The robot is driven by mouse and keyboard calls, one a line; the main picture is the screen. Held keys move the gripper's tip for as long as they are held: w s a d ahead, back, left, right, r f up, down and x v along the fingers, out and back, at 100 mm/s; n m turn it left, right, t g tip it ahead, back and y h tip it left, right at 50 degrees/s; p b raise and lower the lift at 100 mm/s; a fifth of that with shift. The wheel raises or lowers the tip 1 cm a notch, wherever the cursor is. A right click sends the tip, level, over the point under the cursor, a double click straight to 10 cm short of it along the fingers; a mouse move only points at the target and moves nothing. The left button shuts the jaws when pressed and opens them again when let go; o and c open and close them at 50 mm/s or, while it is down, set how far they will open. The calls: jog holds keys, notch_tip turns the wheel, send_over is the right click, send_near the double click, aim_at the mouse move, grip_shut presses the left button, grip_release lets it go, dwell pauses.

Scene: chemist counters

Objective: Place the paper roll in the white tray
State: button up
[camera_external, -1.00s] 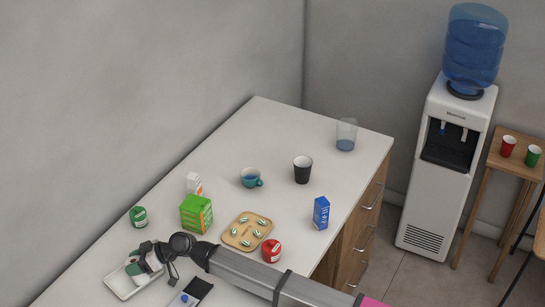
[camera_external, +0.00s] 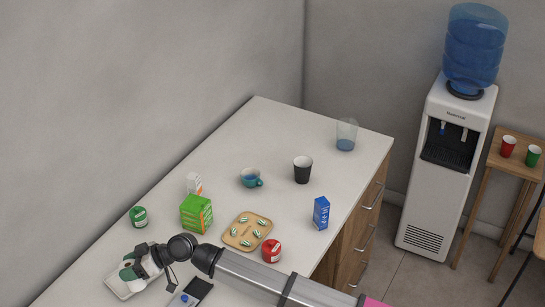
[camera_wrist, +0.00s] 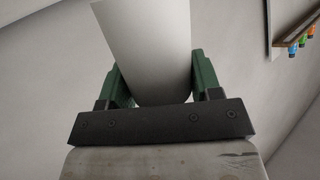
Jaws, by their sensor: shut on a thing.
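My gripper (camera_external: 133,266) is shut on the paper roll, above or at the white tray at the lower left of the counter. In the wrist view the white paper roll (camera_wrist: 145,50) stands between the green fingers (camera_wrist: 155,75). The white tray (camera_external: 118,290) is a shallow rectangle, partly covered by my gripper. I cannot tell whether the roll touches the tray's floor.
A green-lidded jar (camera_external: 139,217), a green box (camera_external: 196,213), a wooden tray of capsules (camera_external: 245,243) and a red jar (camera_external: 271,251) stand nearby. A dark and blue device (camera_external: 190,295) lies beside my arm. The counter beyond holds cups and a blue carton (camera_external: 321,213).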

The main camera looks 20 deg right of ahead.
jog(key=shift+s+r, duration=0.4)
jog(key=shift+s, duration=0.3)
jog(key=w+d+m+t+h, duration=0.1)
jog(key=w+d+m+t, duration=0.2)
jog(key=w+d, duration=0.8)
jog(key=w+d+m+t+h, duration=0.25)
jog(key=w+d, duration=0.45)
jog(key=d, duration=0.8)
jog(key=w+d+m+t+h, duration=0.1)
jog(key=w+d+m+t, duration=0.2)
jog(key=w+d, duration=0.85)
jog(key=w+d+f+m+t+h, duration=0.1)
jog(key=d+m+h, duration=0.3)
jog(key=d, duration=1.9)
jog(key=w+d+f+m+t+h, duration=0.1)
jog(key=w+d+m+t+h, duration=0.1)
jog(key=d, duration=2.2)
jog(key=w+m+h, duration=0.1)
jog(key=m+h, duration=0.1)
jog(key=h, duration=0.1)
jog(key=shift+w+d+f+t, duration=0.15)
jog(key=shift+d+f+t, duration=0.15)
jog(key=shift+f+t, duration=0.1)
